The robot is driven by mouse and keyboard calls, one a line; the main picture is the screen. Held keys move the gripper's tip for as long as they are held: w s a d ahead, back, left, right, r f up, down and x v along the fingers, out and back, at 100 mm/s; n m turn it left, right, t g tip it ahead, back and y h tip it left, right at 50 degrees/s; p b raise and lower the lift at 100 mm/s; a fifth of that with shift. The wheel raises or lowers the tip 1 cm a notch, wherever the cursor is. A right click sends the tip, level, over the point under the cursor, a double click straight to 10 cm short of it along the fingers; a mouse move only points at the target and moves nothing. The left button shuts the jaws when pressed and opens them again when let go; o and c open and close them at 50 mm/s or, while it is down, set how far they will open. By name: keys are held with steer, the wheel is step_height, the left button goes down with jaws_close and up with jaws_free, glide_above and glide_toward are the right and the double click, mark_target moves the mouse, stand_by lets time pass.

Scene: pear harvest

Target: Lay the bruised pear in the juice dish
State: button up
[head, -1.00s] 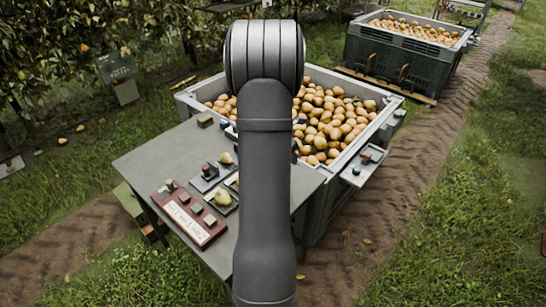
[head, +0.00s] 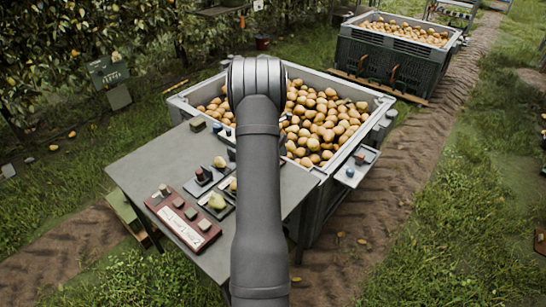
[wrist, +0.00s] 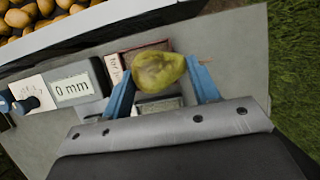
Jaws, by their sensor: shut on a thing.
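A yellow-green pear with brownish patches (wrist: 158,71) sits between the blue fingers of my gripper (wrist: 162,86) in the wrist view. My gripper is shut on it. A grey, light-topped block or dish (wrist: 160,106) shows partly below the pear; I cannot tell which it is. In the head view my own arm hides the gripper. A greenish pear (head: 217,201) and a smaller yellow pear (head: 219,162) show on the worktable (head: 135,172), left of my arm; I cannot tell whether either is the held one. I cannot identify the juice dish for certain.
A red-brown board (head: 183,220) with small blocks lies at the table's front. A gauge reading "0 mm" (wrist: 73,88) shows in the wrist view. A large grey bin (head: 345,84) full of pears stands behind the table. A side shelf (head: 357,168) holds small items. The table's left part is clear.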

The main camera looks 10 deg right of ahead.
steer(key=shift+w+a+f, duration=0.45)
steer(key=shift+w+a, duration=0.05)
steer(key=shift+a, duration=0.1)
steer(key=shift+f, duration=2)
steer(key=shift+f, duration=0.1)
steer(key=o, duration=1)
steer(key=v, duration=1.2)
